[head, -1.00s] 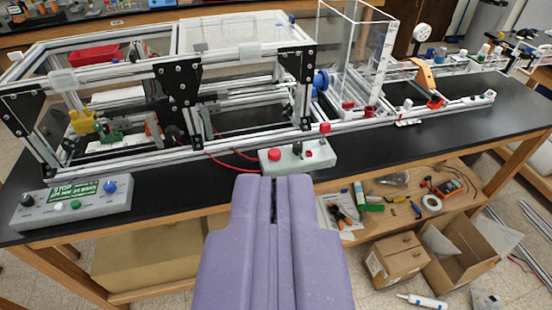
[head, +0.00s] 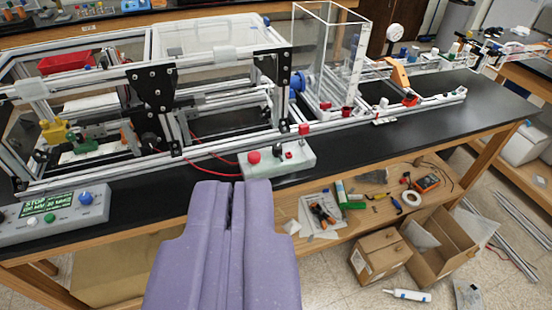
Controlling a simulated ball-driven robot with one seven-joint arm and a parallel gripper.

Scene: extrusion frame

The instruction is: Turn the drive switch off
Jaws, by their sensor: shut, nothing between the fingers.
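A small light-grey switch box (head: 302,161) sits at the front edge of the black bench, before the extrusion frame. It has a red button (head: 254,157) at its left, a small dark toggle (head: 278,151) near its middle, and a smaller red part (head: 289,155) beside that. The toggle's position is too small to read, and I see no legible label. My purple gripper (head: 231,187) is shut and empty. Its tips appear just below and left of the box in the picture, and it partly overlaps the box's lower left; I cannot tell whether they touch.
A grey control panel (head: 80,219) with a green display and knobs lies at the bench's left front. The aluminium frame (head: 150,75) stands behind the switch box. Red wires (head: 212,157) run to the box's left.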

